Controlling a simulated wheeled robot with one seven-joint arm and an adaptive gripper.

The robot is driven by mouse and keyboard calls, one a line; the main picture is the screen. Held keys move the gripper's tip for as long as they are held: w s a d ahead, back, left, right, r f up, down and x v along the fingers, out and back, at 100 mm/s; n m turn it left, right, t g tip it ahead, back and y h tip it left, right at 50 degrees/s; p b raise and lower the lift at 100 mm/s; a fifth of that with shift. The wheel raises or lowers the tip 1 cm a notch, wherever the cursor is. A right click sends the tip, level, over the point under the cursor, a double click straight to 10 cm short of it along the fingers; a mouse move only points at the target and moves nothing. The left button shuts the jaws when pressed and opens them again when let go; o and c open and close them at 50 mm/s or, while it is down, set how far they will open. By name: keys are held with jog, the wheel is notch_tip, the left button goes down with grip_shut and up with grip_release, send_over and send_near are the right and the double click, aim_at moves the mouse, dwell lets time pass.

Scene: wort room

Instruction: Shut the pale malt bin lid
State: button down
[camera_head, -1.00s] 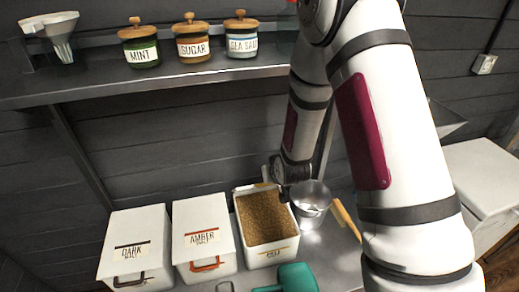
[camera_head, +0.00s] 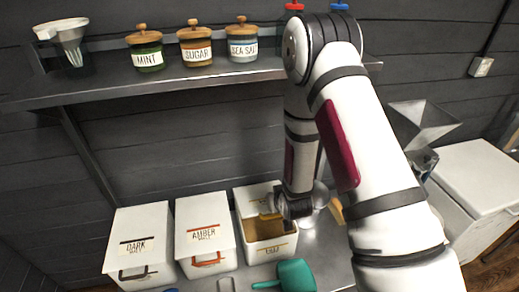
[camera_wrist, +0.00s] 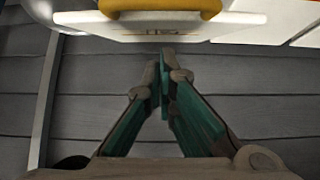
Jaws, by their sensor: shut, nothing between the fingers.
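The pale malt bin (camera_head: 281,249) is the rightmost of the white bins in the head view. Its lid (camera_head: 252,196) is tilted partway over the back of the opening, and brown grain shows in front of it. In the wrist view the lid (camera_wrist: 100,27) spans the top of the picture with its yellow handle (camera_wrist: 160,5). My gripper (camera_wrist: 161,84) is shut and empty, its teal-padded fingertips close to the lid's edge. I cannot tell whether they touch it. In the head view my wrist hides the bin's right rear corner.
The amber malt bin (camera_head: 212,225) and dark malt bin (camera_head: 142,225) stand closed at the left. A teal scoop (camera_head: 296,276) lies in front. A metal pot (camera_head: 319,193) and a wooden handle (camera_head: 337,211) are right of the bin. A shelf (camera_head: 180,84) with jars runs above.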

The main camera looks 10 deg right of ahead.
aim_at(276, 216)
jog(key=shift+s+f+p, duration=0.2)
jog(key=shift+s+f, duration=0.35)
jog(key=shift+f, duration=0.4)
jog(key=shift+s+f+p, duration=0.15)
jog(key=shift+s+f, duration=0.35)
jog(key=shift+f, duration=0.5)
jog(key=shift+s+f+p, duration=0.2)
jog(key=shift+s+f, duration=0.35)
jog(key=shift+f, duration=0.4)
jog(key=shift+r, duration=4.05)
